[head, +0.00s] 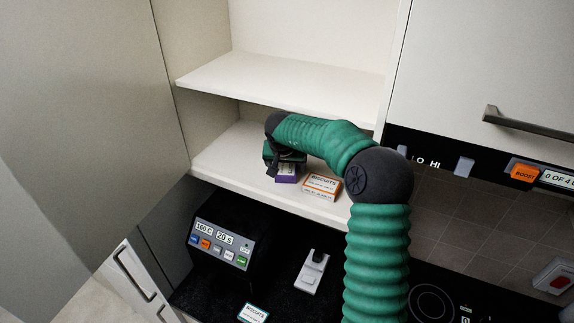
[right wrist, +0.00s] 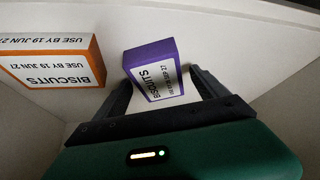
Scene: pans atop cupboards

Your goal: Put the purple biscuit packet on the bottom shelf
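The purple biscuit packet (head: 287,173) is on the cupboard's bottom shelf (head: 238,157), left of an orange biscuit packet (head: 321,187). My right gripper (head: 287,167) is at the purple packet, partly covering it in the head view. In the right wrist view the purple packet (right wrist: 153,71) lies between the spread fingertips of my right gripper (right wrist: 160,76). A small gap shows at the right finger; contact at the left finger is unclear. The orange packet (right wrist: 55,62) is to the left there. My left gripper is not in view.
An upper shelf (head: 290,82) is above my right forearm. An open cupboard door (head: 90,120) stands at the left. Below are a control-panel appliance (head: 222,243), a small grey device (head: 312,270) and another biscuit packet (head: 253,313) on the dark counter.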

